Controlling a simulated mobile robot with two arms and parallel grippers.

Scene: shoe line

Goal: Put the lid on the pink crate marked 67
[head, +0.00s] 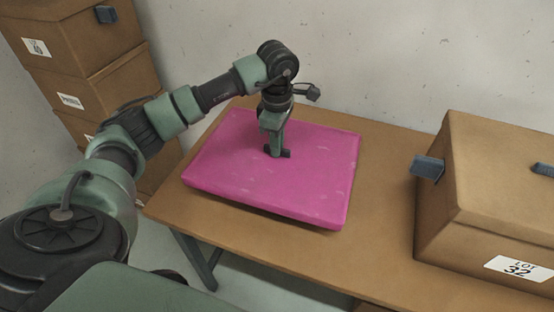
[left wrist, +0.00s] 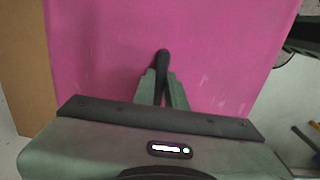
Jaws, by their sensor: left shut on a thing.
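The pink lid (head: 230,165) is a wide flat slab over the wooden table, roughly level; I cannot tell whether it touches the tabletop or is slightly above it. It fills much of the left wrist view (left wrist: 110,60). My left gripper (head: 274,150) points down at its middle and is shut on the lid's dark handle (head: 284,154). In the left wrist view the fingers (left wrist: 163,90) close around this handle (left wrist: 162,60). No pink crate and no mark 67 show in these views. My right gripper is not in view.
A brown box (head: 470,215) labelled LOT 32, with grey handles, stands on the table (head: 385,205) at right. Bare tabletop lies between it and the lid. Stacked brown boxes (head: 75,65) stand at the back left. A pale wall is close behind the table.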

